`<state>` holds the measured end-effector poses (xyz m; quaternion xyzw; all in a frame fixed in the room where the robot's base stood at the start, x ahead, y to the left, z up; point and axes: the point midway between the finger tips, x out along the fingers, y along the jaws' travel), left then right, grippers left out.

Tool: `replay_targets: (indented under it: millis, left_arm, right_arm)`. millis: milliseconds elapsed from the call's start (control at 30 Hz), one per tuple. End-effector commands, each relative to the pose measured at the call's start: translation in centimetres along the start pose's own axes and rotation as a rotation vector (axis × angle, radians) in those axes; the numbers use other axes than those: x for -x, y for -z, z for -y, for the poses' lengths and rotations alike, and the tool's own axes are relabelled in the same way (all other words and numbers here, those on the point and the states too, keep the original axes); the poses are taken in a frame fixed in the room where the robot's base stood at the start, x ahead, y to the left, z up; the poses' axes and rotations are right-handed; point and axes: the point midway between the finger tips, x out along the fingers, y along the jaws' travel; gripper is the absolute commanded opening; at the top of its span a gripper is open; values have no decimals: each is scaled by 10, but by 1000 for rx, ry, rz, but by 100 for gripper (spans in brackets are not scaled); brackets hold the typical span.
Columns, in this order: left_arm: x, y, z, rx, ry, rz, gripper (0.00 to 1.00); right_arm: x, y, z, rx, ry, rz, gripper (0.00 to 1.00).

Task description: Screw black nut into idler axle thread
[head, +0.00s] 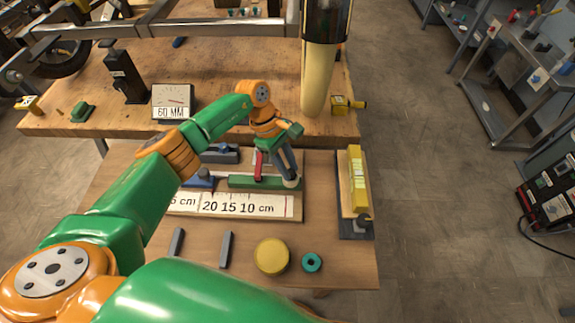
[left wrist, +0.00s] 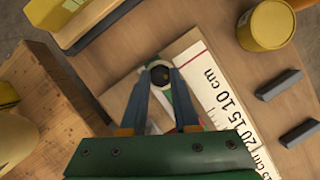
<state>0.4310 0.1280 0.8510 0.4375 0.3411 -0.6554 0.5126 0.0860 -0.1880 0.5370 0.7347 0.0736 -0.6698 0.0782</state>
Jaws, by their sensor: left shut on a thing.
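My left gripper (head: 288,178) reaches down over the ruler board on the front table. In the left wrist view its two fingertips (left wrist: 160,73) close around a small dark round piece with a pale rim (left wrist: 160,77). This may be the black nut, but I cannot tell for sure. In the head view the pale rim (head: 292,184) shows at the fingertips, at the right end of a green block (head: 240,182). I cannot make out the idler axle thread in either view. My right gripper is not in view.
The ruler board (head: 238,206) lies under the gripper. A yellow bar on a dark stand (head: 357,188) is to the right. A yellow round tin (head: 271,256), a teal ring (head: 312,263) and two grey bars stand in front. A tall yellow cylinder (head: 318,80) is behind.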

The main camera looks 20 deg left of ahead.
Motion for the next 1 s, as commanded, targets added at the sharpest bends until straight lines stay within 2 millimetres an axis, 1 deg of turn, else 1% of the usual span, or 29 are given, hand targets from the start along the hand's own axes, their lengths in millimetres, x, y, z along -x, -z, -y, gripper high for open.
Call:
replay_targets:
  millis: [33, 67, 100, 333, 400, 467, 600, 800, 900, 1000]
  left_arm:
    - [-1, 0, 1, 0, 2, 0, 35]
    - [-1, 0, 1, 0, 2, 0, 43]
    - [-1, 0, 1, 1, 2, 0, 46]
    - [-1, 0, 0, 2, 0, -1, 46]
    - [-1, 1, 1, 33, -14, -2, 46]
    - [-1, 2, 3, 114, -48, -3, 46]
    - [-1, 0, 6, 400, -167, -1, 46]
    - [-2, -2, 7, 781, -328, -1, 46]
    - [-2, -3, 7, 914, -382, -1, 46]
    - [-2, -3, 7, 967, -403, 0, 46]
  right_arm:
    - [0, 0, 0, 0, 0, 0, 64]
    - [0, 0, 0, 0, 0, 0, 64]
    - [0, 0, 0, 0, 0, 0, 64]
    - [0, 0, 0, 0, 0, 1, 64]
    - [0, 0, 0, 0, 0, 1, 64]
    - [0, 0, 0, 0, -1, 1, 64]
    - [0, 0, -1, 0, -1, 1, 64]
    - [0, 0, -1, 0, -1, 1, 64]
    - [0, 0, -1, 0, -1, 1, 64]
    - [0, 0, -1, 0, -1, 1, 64]
